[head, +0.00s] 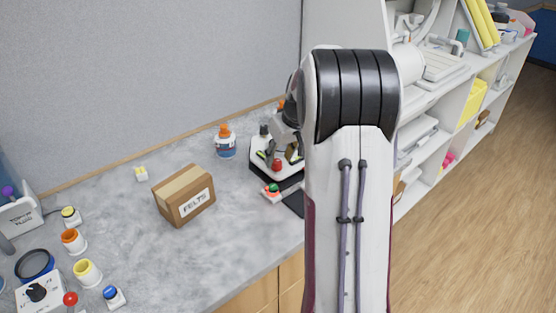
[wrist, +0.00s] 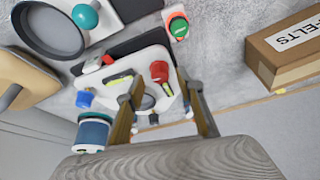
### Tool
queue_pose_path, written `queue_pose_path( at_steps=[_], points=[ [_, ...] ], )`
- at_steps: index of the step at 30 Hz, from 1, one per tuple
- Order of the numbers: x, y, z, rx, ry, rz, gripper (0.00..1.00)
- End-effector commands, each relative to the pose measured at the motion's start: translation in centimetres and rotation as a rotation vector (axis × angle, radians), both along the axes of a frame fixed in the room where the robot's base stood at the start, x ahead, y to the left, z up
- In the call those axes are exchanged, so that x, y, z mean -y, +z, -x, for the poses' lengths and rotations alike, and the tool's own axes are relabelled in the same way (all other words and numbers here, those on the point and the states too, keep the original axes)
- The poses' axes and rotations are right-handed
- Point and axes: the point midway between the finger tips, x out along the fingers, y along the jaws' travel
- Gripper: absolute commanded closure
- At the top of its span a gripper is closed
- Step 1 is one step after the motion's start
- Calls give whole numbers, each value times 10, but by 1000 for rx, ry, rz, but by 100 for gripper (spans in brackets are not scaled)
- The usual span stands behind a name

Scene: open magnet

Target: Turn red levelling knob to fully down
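The red knob (head: 277,164) stands on a white device (head: 262,171) in front of my arm's end. It also shows in the wrist view as a red knob (wrist: 159,71) near the device's edge (wrist: 146,62). My gripper (wrist: 163,92) is open, its two fingers apart over the device. The red knob appears just beyond the fingertips, between them in the picture; I see nothing held. Whether a finger touches it, I cannot tell. In the head view my arm hides part of the device, and my gripper (head: 287,140) is only partly visible.
A FELTS box (head: 184,195) stands left of the device. A bottle with an orange cap (head: 225,142) stands behind it. A green button (head: 271,190) lies in front, close to the device. A wall closes off the back; shelves (head: 458,100) stand at right.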

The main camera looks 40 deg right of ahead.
Motion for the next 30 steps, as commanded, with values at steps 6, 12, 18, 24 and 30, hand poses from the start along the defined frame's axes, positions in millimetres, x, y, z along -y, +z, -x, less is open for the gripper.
queue_pose_path(
  at_steps=[6, 12, 18, 24, 30],
  points=[
    [0, -16, -6, -1, 0, -1, 63],
    [1, -19, -8, 0, 1, 0, 63],
    [1, -19, -8, 0, 0, 0, 66],
    [1, -19, -8, 0, 0, 0, 100],
    [1, -19, -8, 0, -2, 0, 100]
  ],
)
